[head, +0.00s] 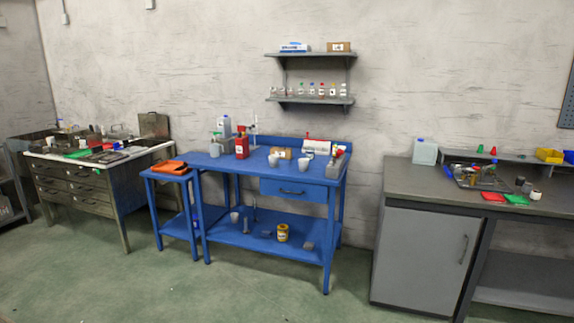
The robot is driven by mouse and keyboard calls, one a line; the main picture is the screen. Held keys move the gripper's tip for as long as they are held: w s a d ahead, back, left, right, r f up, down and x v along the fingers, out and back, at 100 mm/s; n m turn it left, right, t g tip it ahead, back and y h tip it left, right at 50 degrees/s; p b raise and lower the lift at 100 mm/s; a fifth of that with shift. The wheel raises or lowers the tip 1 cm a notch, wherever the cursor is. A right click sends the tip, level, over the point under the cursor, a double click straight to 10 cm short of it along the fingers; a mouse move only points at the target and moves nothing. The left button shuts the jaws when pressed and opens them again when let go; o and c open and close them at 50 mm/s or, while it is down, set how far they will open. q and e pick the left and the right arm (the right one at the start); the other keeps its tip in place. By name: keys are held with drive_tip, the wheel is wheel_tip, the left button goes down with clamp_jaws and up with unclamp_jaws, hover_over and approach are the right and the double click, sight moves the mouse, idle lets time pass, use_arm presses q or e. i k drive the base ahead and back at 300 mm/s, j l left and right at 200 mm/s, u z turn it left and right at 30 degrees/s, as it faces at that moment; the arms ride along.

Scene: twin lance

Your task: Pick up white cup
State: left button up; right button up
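Several small white cup-like things show. One white cup (272,160) stands on the blue workbench's top near its middle. Another whitish cup (303,163) stands to its right on the same top. A third pale cup (234,217) is on the workbench's lower shelf at the left. They are small here, so which is the task's cup I cannot tell. Neither of my grippers is in view.
The blue workbench (225,166) also bears bottles, a red container (242,147) and small boxes. A lower blue side table (168,178) adjoins it. A grey cabinet (420,255) stands right, a drawer bench (75,185) left. The green floor in front is clear.

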sight(303, 163)
drive_tip(key=i+z, duration=0.1)
drive_tip(key=z, duration=0.3)
drive_tip(key=i+j+z, duration=0.35)
drive_tip(key=i, duration=0.2)
drive_tip(key=i+j+z, duration=0.3)
drive_tip(key=i+j, duration=0.15)
drive_tip(key=j, duration=0.15)
